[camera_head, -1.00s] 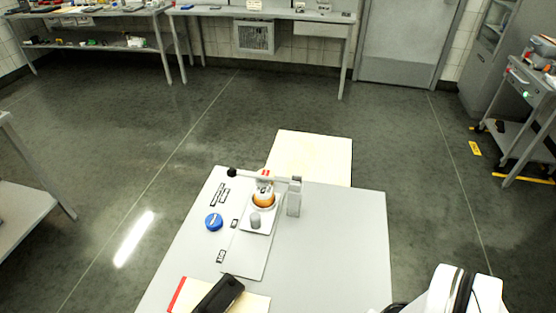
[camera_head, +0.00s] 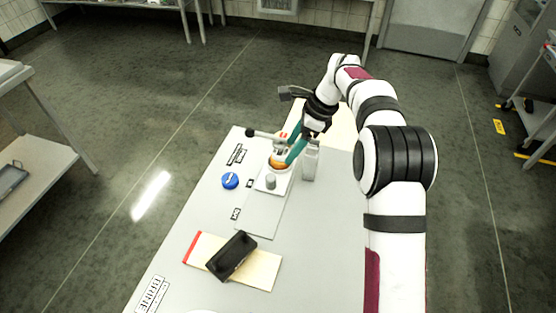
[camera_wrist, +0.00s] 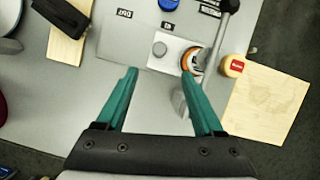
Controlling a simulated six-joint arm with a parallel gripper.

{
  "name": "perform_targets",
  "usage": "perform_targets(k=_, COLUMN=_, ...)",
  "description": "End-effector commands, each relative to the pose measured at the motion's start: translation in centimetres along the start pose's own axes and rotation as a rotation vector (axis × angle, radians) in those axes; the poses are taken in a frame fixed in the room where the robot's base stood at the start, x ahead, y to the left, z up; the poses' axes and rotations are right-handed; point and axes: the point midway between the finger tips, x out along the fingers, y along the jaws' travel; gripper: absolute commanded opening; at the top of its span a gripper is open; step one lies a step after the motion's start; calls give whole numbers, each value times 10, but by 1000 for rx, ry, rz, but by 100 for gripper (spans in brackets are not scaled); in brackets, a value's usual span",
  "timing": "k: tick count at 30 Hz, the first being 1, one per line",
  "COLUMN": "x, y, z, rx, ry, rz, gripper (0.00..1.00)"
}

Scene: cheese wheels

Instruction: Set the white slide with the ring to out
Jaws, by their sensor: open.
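The white slide (camera_head: 263,187) lies on a grey track plate (camera_head: 253,215). It carries a grey knob (camera_head: 271,181) and a ring around an orange cheese wheel (camera_head: 278,163). In the wrist view the slide (camera_wrist: 172,42), knob (camera_wrist: 160,49) and orange wheel (camera_wrist: 187,60) show too. The slide sits beside the small label (camera_wrist: 167,24), at the lever end of the track. Another label (camera_wrist: 124,13), apparently OUT, is further along the bare track. My gripper (camera_wrist: 160,74) is open and empty, its teal fingers above the slide area. Whether they touch anything is unclear.
A lever with a black ball (camera_head: 250,132) reaches over the ring, joined to a grey post (camera_head: 310,163). A blue round item (camera_head: 230,180) lies left of the track. A black item (camera_head: 231,255) rests on a cream board (camera_head: 260,271) nearer the front. The table's right side is partly hidden by my arm.

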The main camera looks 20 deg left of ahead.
Motion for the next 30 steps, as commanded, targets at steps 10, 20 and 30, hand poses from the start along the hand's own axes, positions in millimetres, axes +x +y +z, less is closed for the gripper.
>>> perform_targets(k=10, x=94, y=2, z=-1, rx=-1, ry=2, rz=4, gripper=69)
perform_targets(k=20, x=144, y=1, z=-1, rx=-2, ry=1, rz=0, gripper=69)
perform_targets(k=30, x=148, y=1, z=-1, rx=-2, ry=2, rz=-1, gripper=66)
